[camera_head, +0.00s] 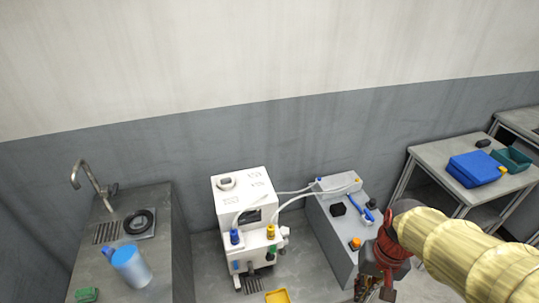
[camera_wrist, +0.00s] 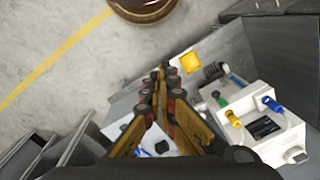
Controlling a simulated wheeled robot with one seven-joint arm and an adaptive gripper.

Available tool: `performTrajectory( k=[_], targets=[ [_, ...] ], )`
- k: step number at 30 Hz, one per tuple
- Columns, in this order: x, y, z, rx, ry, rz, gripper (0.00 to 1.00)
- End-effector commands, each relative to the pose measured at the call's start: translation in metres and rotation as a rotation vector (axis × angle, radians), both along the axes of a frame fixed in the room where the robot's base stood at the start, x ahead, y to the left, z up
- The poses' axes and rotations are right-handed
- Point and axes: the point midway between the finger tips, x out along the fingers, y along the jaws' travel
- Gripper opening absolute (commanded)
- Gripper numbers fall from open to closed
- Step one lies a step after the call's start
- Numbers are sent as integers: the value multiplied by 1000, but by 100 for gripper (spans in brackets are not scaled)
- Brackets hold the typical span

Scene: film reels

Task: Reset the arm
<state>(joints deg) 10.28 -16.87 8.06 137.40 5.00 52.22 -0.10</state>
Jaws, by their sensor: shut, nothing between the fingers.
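My arm comes in from the right in the head view, with a yellowish ribbed sleeve and a red and dark wrist. My gripper (camera_head: 368,293) hangs down at the bottom edge, in front of the grey cabinet, and is partly cut off. In the wrist view, my gripper (camera_wrist: 165,76) shows two orange-brown fingers that meet at their tips. Nothing is held between them.
A white machine (camera_head: 241,195) with hoses stands beside the grey cabinet (camera_head: 331,222). A sink counter (camera_head: 177,220) with a blue-lidded jug (camera_head: 131,266) is at left. A table (camera_head: 438,153) with a blue case (camera_head: 474,168) is at right. A round brown object (camera_wrist: 142,8) lies on open floor.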

Motion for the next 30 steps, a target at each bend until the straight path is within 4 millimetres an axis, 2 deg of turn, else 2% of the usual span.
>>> performTrajectory(
  k=[1, 9, 15, 19, 30],
  targets=[
    [-1, 1, 16, -28, -58, 31, 0],
    [-13, 12, 90, -123, -326, 147, 0],
    [-19, 26, 131, -130, -470, 187, 0],
    [-21, 32, 138, -128, -501, 205, 0],
    [-20, 33, 138, -126, -498, 211, 0]
  ],
)
